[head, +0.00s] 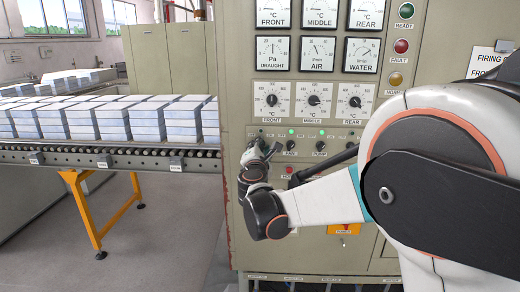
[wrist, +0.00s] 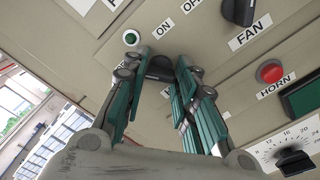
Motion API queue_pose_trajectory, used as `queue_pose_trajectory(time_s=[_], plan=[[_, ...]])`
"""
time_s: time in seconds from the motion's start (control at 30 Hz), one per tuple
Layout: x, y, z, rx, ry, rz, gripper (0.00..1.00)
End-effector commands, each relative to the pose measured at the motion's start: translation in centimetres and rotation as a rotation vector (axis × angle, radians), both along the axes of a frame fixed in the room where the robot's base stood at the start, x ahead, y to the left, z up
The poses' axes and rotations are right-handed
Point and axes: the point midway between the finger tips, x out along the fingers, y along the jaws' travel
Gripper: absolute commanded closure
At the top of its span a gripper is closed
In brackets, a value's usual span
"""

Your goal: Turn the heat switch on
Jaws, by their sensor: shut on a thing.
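My gripper (head: 262,150) reaches the left end of the switch row on the furnace's control panel. In the wrist view my gripper (wrist: 160,75) has its green-padded fingers on both sides of a dark knob (wrist: 160,67), shut on it. By its place left of the fan switch I take this knob for the heat switch. Its name label is mostly hidden by the fingers, and its pointer direction cannot be told. ON and OFF labels show beside it. A green lamp (wrist: 131,38) near it looks dark. In the head view the knob is hidden behind my gripper.
The fan switch (wrist: 237,11) and red horn button (wrist: 270,71) are close by. Green lamps (head: 291,132) above fan and pump are lit. Temperature dials (head: 314,100) and meters stand above. A roller conveyor (head: 115,154) with stacked pale blocks runs at left.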

Motion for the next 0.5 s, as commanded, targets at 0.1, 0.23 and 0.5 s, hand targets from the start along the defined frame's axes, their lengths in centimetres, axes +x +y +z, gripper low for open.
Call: queue_pose_trajectory(time_s=[0.1,0.23,0.5], plan=[[-0.01,-0.01,0.00,0.012,0.000,0.000,0.97],[-0.01,-0.02,0.00,0.049,-0.002,0.000,0.97],[-0.02,-0.04,0.03,0.225,-0.007,-0.001,0.97]])
